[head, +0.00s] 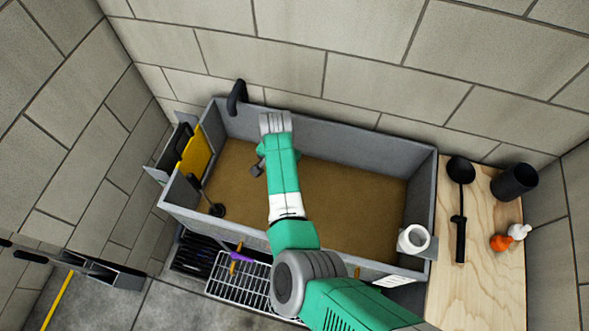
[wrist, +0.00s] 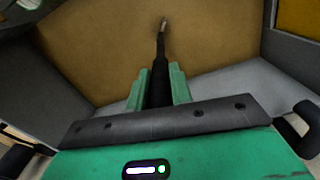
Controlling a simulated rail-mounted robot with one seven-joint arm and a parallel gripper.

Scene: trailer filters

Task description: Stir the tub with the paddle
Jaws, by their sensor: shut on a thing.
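The tub (head: 421,190) is a long grey open box against the back wall, with flat brown contents (head: 345,190). My gripper (wrist: 158,88) is shut on a dark handle, taken to be the paddle (wrist: 160,55). In the wrist view its thin shaft runs away from the fingers over the brown contents. Whether its far end is in the contents or above them I cannot tell. In the head view my arm reaches over the left half of the tub and hides most of the gripper and paddle.
A black tool with a round end (head: 216,210) leans inside the tub's left end, near a yellow panel (head: 195,152). A white roll (head: 413,238) sits at the front right corner. A wooden counter (head: 485,270) at right holds a black ladle (head: 460,200) and a dark cup (head: 514,182).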

